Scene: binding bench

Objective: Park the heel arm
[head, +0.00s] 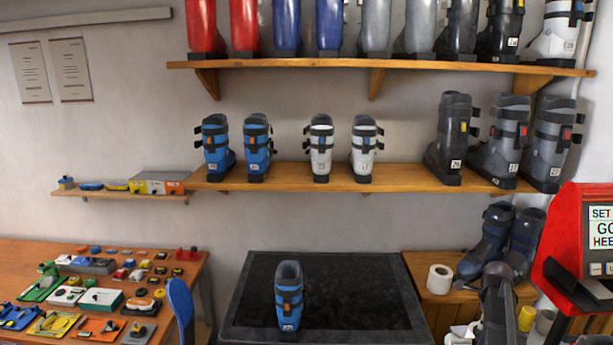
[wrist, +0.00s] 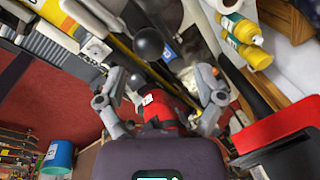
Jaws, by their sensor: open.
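In the wrist view, my gripper (wrist: 159,76) is open, its two grey fingers wide apart. A red part with a white label (wrist: 158,106) shows between the fingers; I cannot tell whether it touches them. I cannot tell which part is the heel arm. In the head view, a red machine (head: 566,235) stands at the right edge, with a cut-off sign whose readable letters include "SET" and "HEE". My gripper is not clearly visible there.
A blue boot (head: 289,295) stands on a black-topped bench (head: 340,270). A paper roll (head: 439,279) and dark boots (head: 487,243) sit on a wooden stand near the machine. The wrist view shows yellow bottles (wrist: 241,40), a red panel (wrist: 275,130) at right and a blue bin (wrist: 58,157).

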